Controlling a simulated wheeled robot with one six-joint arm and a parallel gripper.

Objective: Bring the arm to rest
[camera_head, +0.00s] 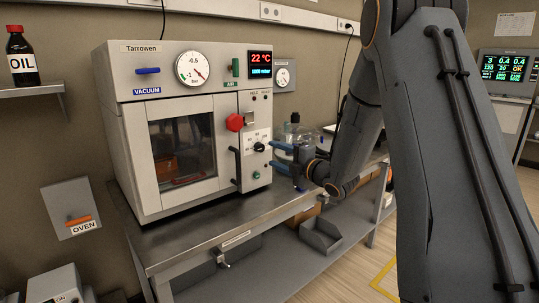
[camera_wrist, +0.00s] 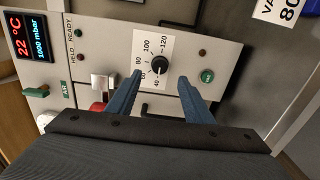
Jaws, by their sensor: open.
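My gripper (camera_head: 271,155) is at the right side of the control panel of the vacuum oven (camera_head: 158,202), in front of its black temperature knob (camera_head: 259,146). In the wrist view its blue fingers (camera_wrist: 160,82) stand apart, one on each side below the knob (camera_wrist: 159,66), with nothing between them. I cannot tell whether a fingertip touches the panel. The knob's pointer lies toward the low end of the dial, near 40. My grey arm (camera_head: 440,140) is bent and fills the right of the head view.
The oven stands on a steel bench (camera_head: 200,228), its glass door shut. A red knob (camera_head: 235,122) and a door handle sit close to my gripper. A glass bottle (camera_head: 295,135) stands behind it. A grey bin (camera_head: 321,236) is on the lower shelf. Floor at right is clear.

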